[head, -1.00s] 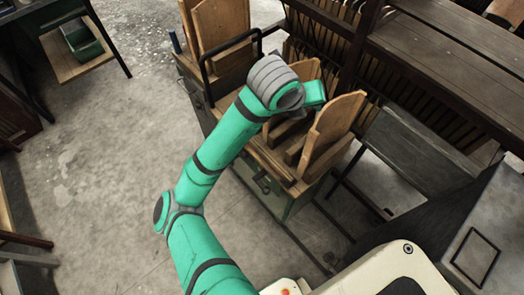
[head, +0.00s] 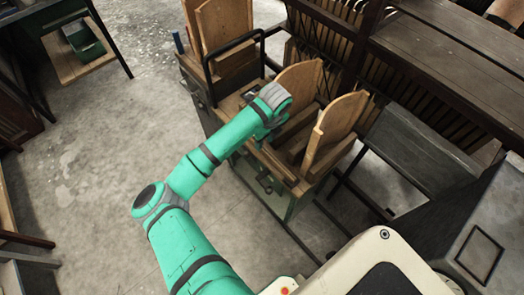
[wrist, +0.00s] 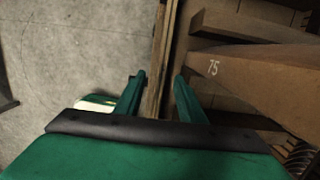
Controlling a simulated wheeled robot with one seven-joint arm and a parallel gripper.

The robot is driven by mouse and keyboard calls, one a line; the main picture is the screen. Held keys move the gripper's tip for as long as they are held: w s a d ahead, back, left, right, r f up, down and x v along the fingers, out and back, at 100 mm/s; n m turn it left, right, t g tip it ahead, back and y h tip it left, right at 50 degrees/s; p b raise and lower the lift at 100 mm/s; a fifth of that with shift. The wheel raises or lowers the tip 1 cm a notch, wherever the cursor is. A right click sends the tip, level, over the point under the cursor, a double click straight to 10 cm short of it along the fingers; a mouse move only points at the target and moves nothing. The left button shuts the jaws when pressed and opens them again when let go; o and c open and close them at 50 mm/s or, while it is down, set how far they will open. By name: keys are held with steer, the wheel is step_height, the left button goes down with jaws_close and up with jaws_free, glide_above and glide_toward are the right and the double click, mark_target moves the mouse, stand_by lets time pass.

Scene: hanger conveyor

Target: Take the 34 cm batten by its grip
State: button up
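In the wrist view my gripper (wrist: 161,80) is open, its two green fingers spread apart. A narrow strip of wood (wrist: 158,55), like the edge of a wooden rack, runs away between and beyond the fingers; I cannot tell whether they touch it. Right of the fingers is a brown wooden bar (wrist: 240,78) with a white "75" on it. I see no mark reading 34, so I cannot tell which piece is the 34 cm batten.
Round-topped wooden boards (head: 336,128) stand upright in the cart. A black rail (head: 236,50) rises at its far end. A slatted dark rack (head: 330,40) and a dark bench (head: 420,150) stand to the right.

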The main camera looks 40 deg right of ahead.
mark_target(264, 148)
steer(key=shift+w+d+f, duration=0.1)
steer(key=shift+w+f, duration=0.05)
steer(key=shift+f, duration=1.6)
steer(key=shift+w+f, duration=0.15)
steer(key=shift+f, duration=1.6)
jaws_close()
